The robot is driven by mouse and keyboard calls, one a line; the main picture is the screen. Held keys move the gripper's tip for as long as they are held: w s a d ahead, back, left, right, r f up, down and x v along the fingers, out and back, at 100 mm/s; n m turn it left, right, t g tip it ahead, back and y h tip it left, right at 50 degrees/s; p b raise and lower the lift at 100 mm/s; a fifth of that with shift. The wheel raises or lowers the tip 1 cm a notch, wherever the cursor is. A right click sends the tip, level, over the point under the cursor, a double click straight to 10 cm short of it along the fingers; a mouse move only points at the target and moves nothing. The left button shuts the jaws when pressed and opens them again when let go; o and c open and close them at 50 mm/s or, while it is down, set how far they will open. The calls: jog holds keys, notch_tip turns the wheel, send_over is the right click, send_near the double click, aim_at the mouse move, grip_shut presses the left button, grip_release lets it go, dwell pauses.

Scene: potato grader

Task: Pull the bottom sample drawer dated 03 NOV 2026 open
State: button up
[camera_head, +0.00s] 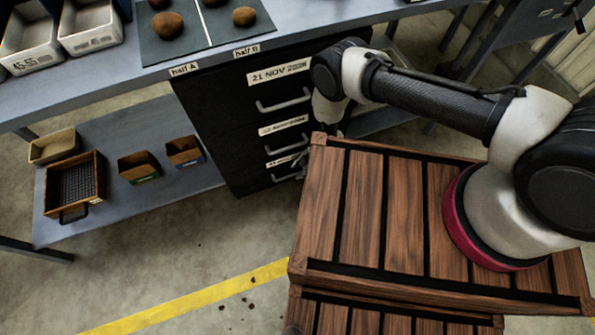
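A black drawer cabinet (225,120) stands under the bench. Its top drawer (262,95) has a label starting "21 NOV". The middle drawer's label (284,125) is too small to read. The bottom drawer (245,180) has a partly covered label (284,160) whose date I cannot read, and a pale bar handle (284,179). All three drawer fronts look flush.
The grey bench (110,75) carries white trays (88,25) and dark mats with potatoes. A lower shelf (205,178) left of the cabinet holds a mesh-bottomed crate (75,185) and small boxes. The floor in front of the cabinet is open, with a yellow line (195,300).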

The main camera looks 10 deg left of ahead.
jog(key=shift+x, duration=1.2)
jog(key=shift+c, duration=0.4)
grip_shut()
jog(key=shift+d, duration=0.1)
